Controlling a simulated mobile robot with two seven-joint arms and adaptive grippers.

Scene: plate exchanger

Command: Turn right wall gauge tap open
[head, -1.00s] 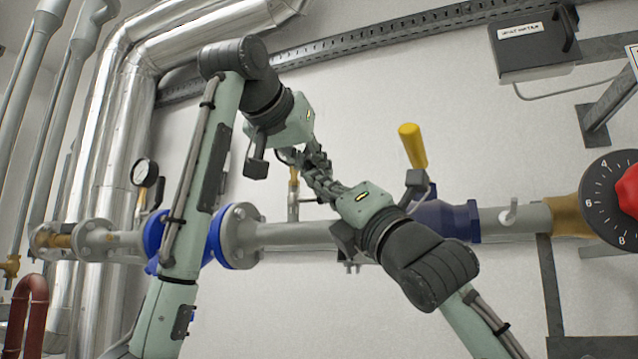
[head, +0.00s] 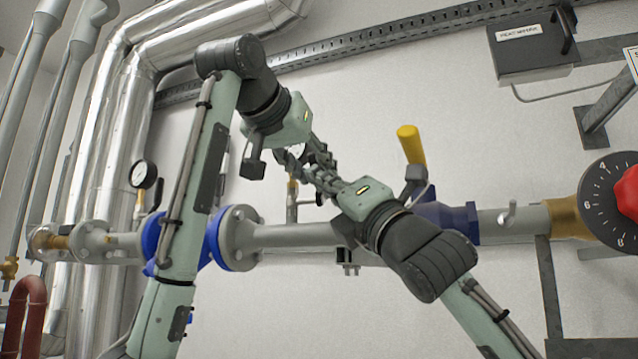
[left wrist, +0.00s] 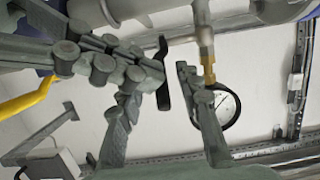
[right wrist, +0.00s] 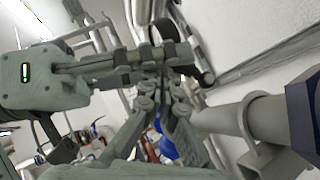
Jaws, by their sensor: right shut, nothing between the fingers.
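The right wall gauge tap's black lever (left wrist: 162,72) shows in the left wrist view on a grey tee. A brass fitting (left wrist: 208,72) and a round white gauge (left wrist: 226,106) sit beside it. In the head view only its brass and grey stem (head: 292,198) shows clearly; the gauge is hidden behind my arms. My left gripper (left wrist: 160,78) is open, with its fingers on either side of the lever. My right gripper (head: 318,165) reaches in from the right, and its fingers (right wrist: 158,88) are shut with nothing between them. It overlaps the left fingers in view; contact with the lever cannot be told.
A horizontal grey pipe (head: 295,235) with blue flanges (head: 218,238) runs behind my arms. A yellow-handled valve (head: 412,146) stands close right of my right gripper. Another gauge (head: 143,174) is at left. A dial with a red knob (head: 628,190) is far right.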

